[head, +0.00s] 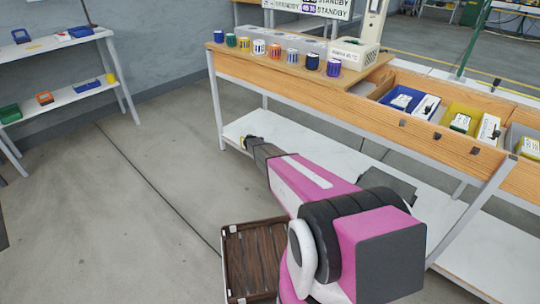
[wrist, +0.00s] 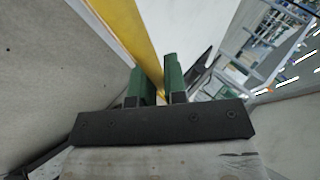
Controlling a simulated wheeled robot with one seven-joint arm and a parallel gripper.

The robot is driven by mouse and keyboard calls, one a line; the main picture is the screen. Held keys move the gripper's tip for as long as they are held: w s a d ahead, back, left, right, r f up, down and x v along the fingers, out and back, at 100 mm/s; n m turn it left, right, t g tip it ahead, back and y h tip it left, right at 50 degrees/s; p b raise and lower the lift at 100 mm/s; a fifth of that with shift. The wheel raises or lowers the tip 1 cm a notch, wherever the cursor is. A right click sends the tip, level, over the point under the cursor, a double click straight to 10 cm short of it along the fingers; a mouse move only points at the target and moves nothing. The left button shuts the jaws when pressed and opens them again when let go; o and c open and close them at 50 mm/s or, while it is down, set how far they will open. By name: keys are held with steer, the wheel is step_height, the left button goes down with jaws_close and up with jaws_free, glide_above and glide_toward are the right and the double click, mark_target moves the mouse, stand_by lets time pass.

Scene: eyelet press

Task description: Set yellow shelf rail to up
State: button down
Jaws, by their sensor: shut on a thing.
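The yellow shelf rail (wrist: 128,28) is a long yellow strip in the wrist view. It runs from the top edge down between the two green fingers of my gripper (wrist: 157,78). My gripper is shut on it. In the head view my gripper (head: 250,141) is at the left end of the bench, by its white lower shelf (head: 290,127). The rail is hard to make out there, and its far end is outside the wrist view.
The wooden bench (head: 300,92) carries several coloured cups (head: 259,47) and a white basket (head: 353,56). Blue (head: 392,99) and yellow bins stand at its right. A white shelf unit (head: 62,94) stands at left, a brown slatted crate (head: 250,262) below. Floor between is clear.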

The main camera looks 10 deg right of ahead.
steer(key=shift+d, duration=0.1)
steer(key=c, duration=1.2)
jaws_free()
steer(key=v, duration=1)
steer(key=shift+a+r, duration=0.25)
steer(key=shift+r, duration=0.1)
